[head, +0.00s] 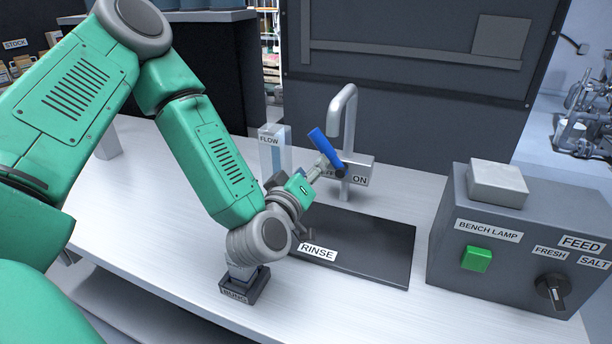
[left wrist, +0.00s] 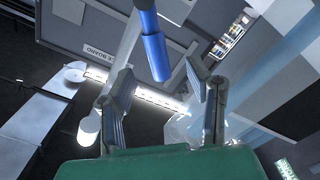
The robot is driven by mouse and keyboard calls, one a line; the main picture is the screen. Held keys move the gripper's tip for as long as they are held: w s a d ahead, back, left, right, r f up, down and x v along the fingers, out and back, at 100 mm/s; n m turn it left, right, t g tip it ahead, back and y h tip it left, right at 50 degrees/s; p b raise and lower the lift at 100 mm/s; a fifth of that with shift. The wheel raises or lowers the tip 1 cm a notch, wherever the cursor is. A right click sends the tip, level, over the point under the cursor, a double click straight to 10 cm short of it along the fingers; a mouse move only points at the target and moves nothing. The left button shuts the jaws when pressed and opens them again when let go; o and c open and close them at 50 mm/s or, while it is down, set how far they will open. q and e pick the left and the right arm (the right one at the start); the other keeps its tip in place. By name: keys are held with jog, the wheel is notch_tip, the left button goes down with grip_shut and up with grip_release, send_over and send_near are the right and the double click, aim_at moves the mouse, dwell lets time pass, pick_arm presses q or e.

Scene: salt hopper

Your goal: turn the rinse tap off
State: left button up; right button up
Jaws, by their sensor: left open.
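The rinse tap has a grey hooked spout (head: 345,105) and a blue lever handle (head: 324,146). The handle leans up and to the left from its dark pivot, above a plate (head: 359,174) lettered OFF and ON; the OFF word is partly hidden by my gripper. My left gripper (head: 326,167) is open, close to the handle's lower part in the head view. In the left wrist view the blue handle (left wrist: 156,56) reaches down toward the gap between the open fingers (left wrist: 160,84). I cannot tell whether they touch it. My right gripper is not in view.
A dark panel lettered RINSE (head: 370,246) lies below the tap. A clear FLOW column (head: 273,152) stands left of it. A grey control box (head: 500,255) with a green button and black knob stands at the right. A small dark block (head: 245,288) sits under my left arm.

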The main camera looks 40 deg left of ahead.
pick_arm(q)
jog(key=shift+v, duration=1.45)
jog(key=shift+f, duration=0.15)
